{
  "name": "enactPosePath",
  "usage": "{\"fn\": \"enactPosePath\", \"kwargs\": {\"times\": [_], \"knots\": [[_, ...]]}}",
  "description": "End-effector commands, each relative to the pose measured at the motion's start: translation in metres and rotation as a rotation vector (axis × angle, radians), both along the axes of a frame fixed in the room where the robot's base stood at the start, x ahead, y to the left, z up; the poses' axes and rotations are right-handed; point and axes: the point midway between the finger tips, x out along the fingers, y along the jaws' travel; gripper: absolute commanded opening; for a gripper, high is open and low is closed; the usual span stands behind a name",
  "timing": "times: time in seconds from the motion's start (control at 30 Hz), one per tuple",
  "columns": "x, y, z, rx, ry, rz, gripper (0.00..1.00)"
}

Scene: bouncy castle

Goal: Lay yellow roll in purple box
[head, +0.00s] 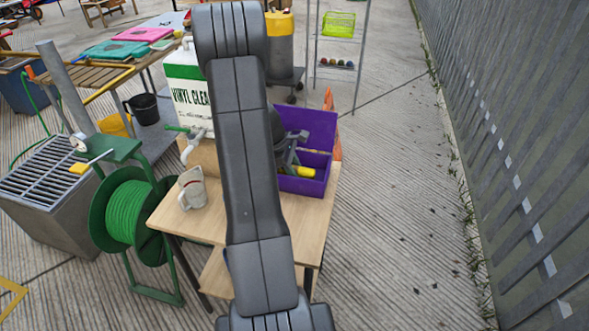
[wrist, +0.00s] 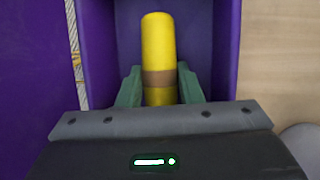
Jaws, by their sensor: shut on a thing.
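The yellow roll (wrist: 159,45) has a brown band around it. My gripper (wrist: 160,88) is shut on it, with a green finger at each side. In the wrist view the roll is between the walls of the purple box (wrist: 228,50); whether it touches the box floor I cannot tell. In the head view the purple box (head: 308,120) stands open on the wooden table, its lid raised at the back. The end of the yellow roll (head: 305,172) shows low inside it, under my gripper (head: 290,160). My arm hides the box's left part.
The wooden table (head: 270,213) also holds a white mug (head: 192,188) and a large vinyl cleaner container (head: 184,85) left of my arm. A green hose reel (head: 127,210) stands left of the table. Open concrete floor lies to the right, before a metal fence (head: 515,130).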

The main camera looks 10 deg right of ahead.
Motion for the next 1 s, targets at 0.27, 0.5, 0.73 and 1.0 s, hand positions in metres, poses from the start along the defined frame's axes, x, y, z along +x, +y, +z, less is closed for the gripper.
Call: {"fn": "enactPosePath", "kwargs": {"times": [0.27,0.5,0.73,1.0], "knots": [[0.0,0.0,-0.002,0.0,-0.001,-0.001,0.1],[0.0,0.0,-0.001,0.0,-0.001,-0.001,0.55],[0.0,0.0,0.002,0.0,-0.001,-0.001,0.55],[0.001,0.016,0.039,0.0,-0.005,0.0,0.55]]}}
